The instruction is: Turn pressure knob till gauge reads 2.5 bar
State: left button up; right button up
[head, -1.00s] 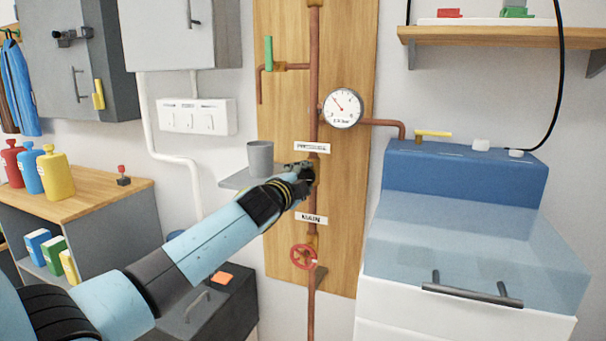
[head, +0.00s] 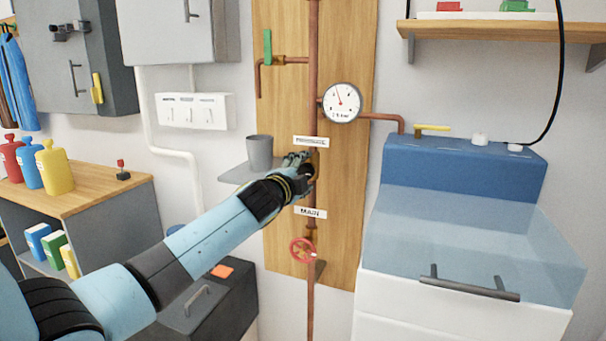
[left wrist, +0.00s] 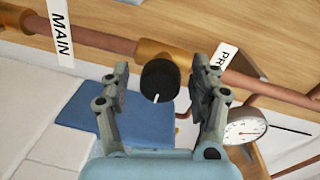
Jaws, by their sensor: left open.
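The black pressure knob (left wrist: 159,80) with a white pointer line sits on the copper pipe in the left wrist view. My left gripper (left wrist: 158,82) is open, with one finger on each side of the knob; I cannot tell whether they touch it. In the head view my left gripper (head: 302,166) is at the pipe just below the pressure label (head: 310,142), and the knob is mostly hidden by it. The round white gauge (head: 342,102) hangs above, its red needle pointing up and slightly left. It also shows in the left wrist view (left wrist: 246,126). My right gripper is out of view.
A red valve wheel (head: 302,250) sits low on the pipe below the main label (head: 310,212). A grey cup (head: 259,152) stands on a small shelf (head: 238,174) left of the gripper. A blue machine (head: 462,180) with a clear cover stands at the right.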

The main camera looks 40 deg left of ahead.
pick_arm(q)
jog(key=f+v, duration=0.1)
jog(key=v, duration=1.1)
jog(key=shift+r, duration=0.45)
jog(key=s+f+n+g, duration=0.25)
jog(key=s+f, duration=0.35)
jog(key=f, duration=0.6)
jog(key=s+d+f+n+g, duration=0.1)
jog(key=s+f+g, duration=0.35)
jog(key=f, duration=0.85)
jog(key=s+f+n+g, duration=0.1)
jog(key=s+f+g, duration=0.1)
jog(key=s+f, duration=0.8)
jog(key=s+d+f+n+g+h, duration=0.1)
jog(key=s+d+f+n+g, duration=0.1)
jog(key=s+f, duration=0.4)
jog(key=s+d+f+n+g+h, duration=0.1)
jog(key=s+f, duration=0.6)
jog(key=s, duration=0.8)
jog(key=s+d+f+n+g, duration=0.4)
jog(key=s+f+n, duration=0.1)
jog(key=s, duration=0.6)
jog(key=shift+f+h, duration=0.4)
jog(key=shift+f, duration=0.35)
